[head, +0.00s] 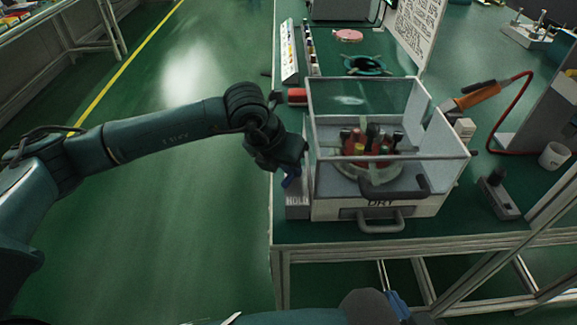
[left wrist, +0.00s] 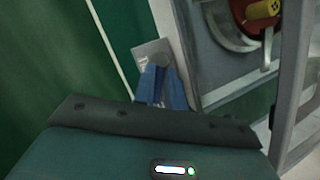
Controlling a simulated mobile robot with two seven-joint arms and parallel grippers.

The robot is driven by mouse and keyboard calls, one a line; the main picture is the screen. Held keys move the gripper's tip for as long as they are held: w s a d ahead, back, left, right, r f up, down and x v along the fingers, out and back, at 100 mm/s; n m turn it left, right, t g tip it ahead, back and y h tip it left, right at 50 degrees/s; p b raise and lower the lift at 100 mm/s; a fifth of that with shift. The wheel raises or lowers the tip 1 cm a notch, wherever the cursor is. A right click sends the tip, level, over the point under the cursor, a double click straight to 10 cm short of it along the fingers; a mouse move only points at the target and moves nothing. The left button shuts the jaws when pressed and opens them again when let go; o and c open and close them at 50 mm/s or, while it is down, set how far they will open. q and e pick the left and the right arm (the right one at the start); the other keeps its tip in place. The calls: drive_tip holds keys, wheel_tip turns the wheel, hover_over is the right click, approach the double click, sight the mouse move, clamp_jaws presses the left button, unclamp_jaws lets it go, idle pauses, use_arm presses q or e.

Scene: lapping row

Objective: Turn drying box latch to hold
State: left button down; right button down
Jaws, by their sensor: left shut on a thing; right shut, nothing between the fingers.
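The drying box (head: 385,208) is a clear-walled box with a white front marked DRY and grey handles, on the green bench. Its latch sits on a grey plate (head: 297,201) marked HOLD at the box's left front corner. My left gripper (head: 290,180) is at that plate, its blue fingers shut on the latch. In the left wrist view the blue fingers (left wrist: 161,88) meet a grey round latch part (left wrist: 160,61) on the plate (left wrist: 145,50); the fingers hide much of it, so its angle is unclear. My right gripper (head: 398,304) is shut and empty at the bottom edge.
Inside the box several red, dark and yellow pieces (head: 368,143) stand on a round holder. An orange-handled tool (head: 477,96) with a red cord lies right of the box. A small dark device (head: 497,194) and white cup (head: 554,155) are further right. The floor at left is clear.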

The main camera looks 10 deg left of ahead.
idle(0.3)
use_arm(q)
drive_tip(key=c, duration=1.5)
unclamp_jaws()
drive_tip(key=shift+o, duration=0.2)
drive_tip(key=v, duration=1.3)
drive_tip(key=shift+s, duration=0.1)
drive_tip(key=shift+c, duration=0.4)
